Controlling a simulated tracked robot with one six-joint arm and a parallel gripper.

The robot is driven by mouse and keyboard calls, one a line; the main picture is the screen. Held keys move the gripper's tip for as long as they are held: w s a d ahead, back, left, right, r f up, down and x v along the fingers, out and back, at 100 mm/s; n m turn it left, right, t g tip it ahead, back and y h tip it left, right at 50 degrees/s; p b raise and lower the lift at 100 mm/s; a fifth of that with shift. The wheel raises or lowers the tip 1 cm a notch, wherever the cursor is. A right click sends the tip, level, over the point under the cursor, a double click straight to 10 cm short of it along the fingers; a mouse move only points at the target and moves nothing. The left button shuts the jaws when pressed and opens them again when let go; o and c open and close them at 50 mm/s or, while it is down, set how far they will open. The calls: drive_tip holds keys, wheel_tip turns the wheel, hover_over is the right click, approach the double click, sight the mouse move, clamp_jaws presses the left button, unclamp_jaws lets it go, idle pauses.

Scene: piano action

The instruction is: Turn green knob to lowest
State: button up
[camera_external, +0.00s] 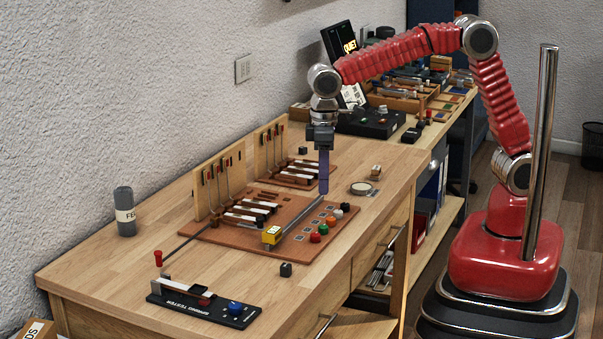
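The green knob (323,229) is small and round and sits in a row of coloured knobs on the right edge of the brown action board (222,236). Its pointer setting is too small to read. My gripper (323,190) points straight down over the far right part of the board, with its tip above and beyond the green knob in the picture. The two fingers look like one narrow bluish strip from this side, so any gap between them is hidden. I see nothing held in it.
Beside the green knob are a red knob (315,238) and an orange knob (331,220). A yellow block (271,235) sits on a metal rail left of the knobs. A spring tester (205,303) stands at the front. The table's right side is mostly clear.

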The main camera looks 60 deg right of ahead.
sight(323, 226)
wheel_tip(323, 226, down, 12)
drive_tip(key=shift+r, duration=0.2)
drive_tip(key=shift+c, duration=0.3)
clamp_jaws()
